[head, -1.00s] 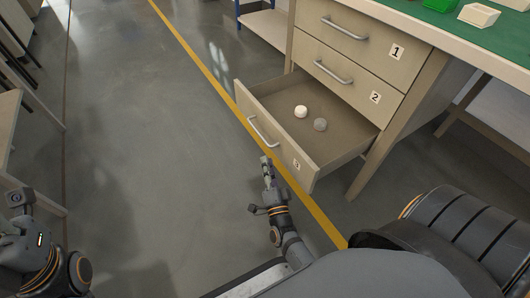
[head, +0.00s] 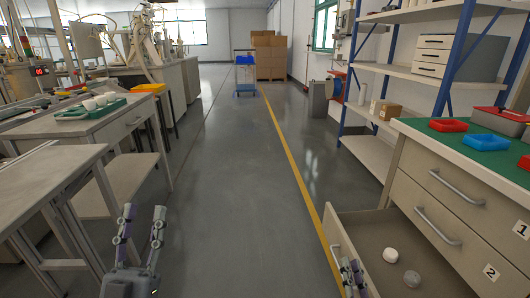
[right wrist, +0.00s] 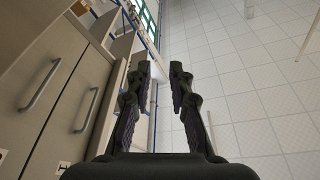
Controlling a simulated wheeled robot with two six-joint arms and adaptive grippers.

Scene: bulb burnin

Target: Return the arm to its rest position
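My right gripper (head: 352,268) shows in the head view at the bottom, close to the front of the open drawer (head: 372,228). In the right wrist view its two fingers (right wrist: 162,70) stand apart with nothing between them. I cannot tell from these views whether it touches the drawer front. My left gripper (head: 143,213) is at the lower left of the head view, its fingers pointing up, apart and empty, over the floor.
The cabinet with drawers marked 1 (head: 521,229) and 2 (head: 490,271) stands at the right, with red and blue trays (head: 448,125) on its green top. A bench (head: 45,182) is at the left. The aisle (head: 235,190) between is clear floor; a cart (head: 245,75) stands far back.

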